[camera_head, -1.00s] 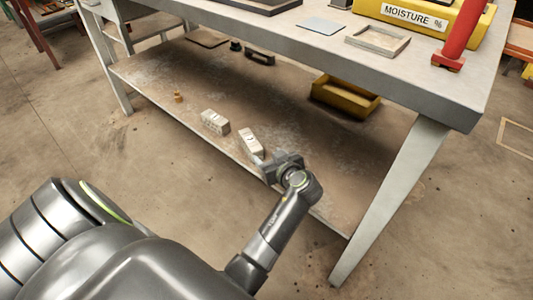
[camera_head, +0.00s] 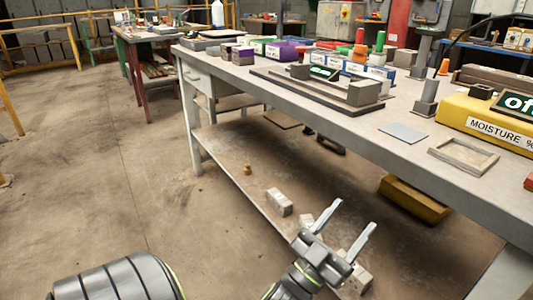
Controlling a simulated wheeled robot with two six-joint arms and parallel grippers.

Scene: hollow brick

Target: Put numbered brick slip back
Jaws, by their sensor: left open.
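Small pale grey blocks, perhaps brick slips, lie on the low shelf (camera_head: 225,160) under the workbench. One block (camera_head: 279,202) is in clear view. A second (camera_head: 306,220) is partly hidden by a finger of my left gripper. A third (camera_head: 360,281) shows beside and behind the gripper's body. I cannot read any number on them. My left gripper (camera_head: 352,218) is open, with its two fingers spread above the shelf's front edge and nothing seen between them. My right gripper is out of view.
An empty shallow tray (camera_head: 463,157) and grey plate (camera_head: 403,132) lie on the bench, near a yellow MOISTURE unit (camera_head: 488,130). A dark board (camera_head: 315,92) carries blocks. A yellow bin (camera_head: 415,200) and small orange object (camera_head: 247,170) are on the shelf. Floor at left is clear.

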